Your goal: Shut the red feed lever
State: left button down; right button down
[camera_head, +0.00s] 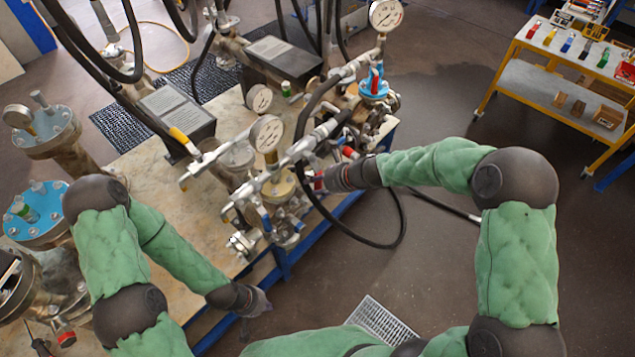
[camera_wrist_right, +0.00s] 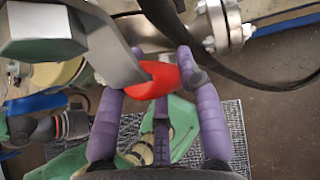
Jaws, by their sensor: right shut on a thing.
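The red feed lever (camera_wrist_right: 155,80), a bent grey metal arm with a red grip, shows in the right wrist view. My right gripper (camera_wrist_right: 150,90) has its purple fingers around the red grip and is shut on it. In the head view my right gripper (camera_head: 321,181) is at the right side of the front piping. The lever is mostly hidden there by my gripper and the pipework. My left gripper (camera_head: 260,302) hangs low at the front, away from the piping; its fingers are too small and dark to tell open from shut.
Flanged vessels and pipes with gauges (camera_head: 267,133) crowd the bench (camera_head: 137,165). A black hose (camera_head: 404,222) loops beside my right forearm. A blue-topped vessel (camera_head: 35,212) stands at left. A yellow cart (camera_head: 520,85) is at upper right. Floor between cart and bench is open.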

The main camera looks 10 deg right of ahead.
jog(key=c, duration=0.8)
grip_release()
jog(key=shift+a+f, duration=0.1)
jog(key=shift+s+d+r, duration=0.15)
jog(key=shift+d+r, duration=0.1)
jog(key=shift+r, duration=0.05)
jog(key=v, duration=1.1)
